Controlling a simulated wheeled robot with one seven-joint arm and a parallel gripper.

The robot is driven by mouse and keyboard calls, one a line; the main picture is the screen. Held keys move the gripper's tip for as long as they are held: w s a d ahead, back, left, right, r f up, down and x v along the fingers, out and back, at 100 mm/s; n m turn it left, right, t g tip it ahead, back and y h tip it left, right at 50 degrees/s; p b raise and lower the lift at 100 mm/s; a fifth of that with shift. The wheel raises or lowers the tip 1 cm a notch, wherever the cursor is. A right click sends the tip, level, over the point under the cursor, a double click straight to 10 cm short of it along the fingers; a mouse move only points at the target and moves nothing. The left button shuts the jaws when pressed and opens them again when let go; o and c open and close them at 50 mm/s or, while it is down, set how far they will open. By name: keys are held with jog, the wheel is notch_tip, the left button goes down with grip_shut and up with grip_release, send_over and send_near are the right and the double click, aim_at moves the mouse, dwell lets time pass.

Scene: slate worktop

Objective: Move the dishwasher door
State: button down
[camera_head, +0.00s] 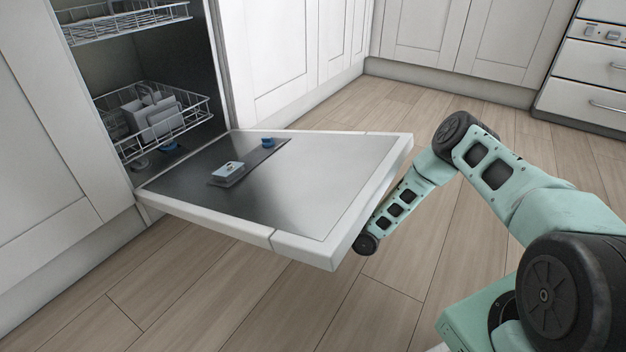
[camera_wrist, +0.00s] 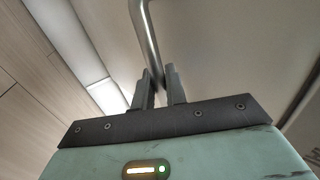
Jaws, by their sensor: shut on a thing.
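The dishwasher door (camera_head: 325,190) is folded down, close to level, with its steel inner face up and its white edge toward the lower right. My arm reaches down past the door's outer right edge, and my gripper is hidden below that edge in the head view. In the wrist view, my gripper (camera_wrist: 160,88) has its two dark fingers shut on a curved metal door handle (camera_wrist: 147,38). The pale outer face of the door shows behind the handle. The far end of the handle runs out of the picture.
White cabinets (camera_head: 265,50) line the wall, and an oven (camera_head: 590,75) stands at the far right. The wooden floor (camera_head: 370,310) around the door is clear.

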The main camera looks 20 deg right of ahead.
jog(key=shift+f, duration=0.4)
jog(key=shift+d, duration=0.1)
jog(key=c, duration=1.5)
grip_release()
jog(key=b+v, duration=0.2)
jog(key=v, duration=1.5)
jog(key=shift+s, duration=0.25)
jog(key=shift+d, duration=0.1)
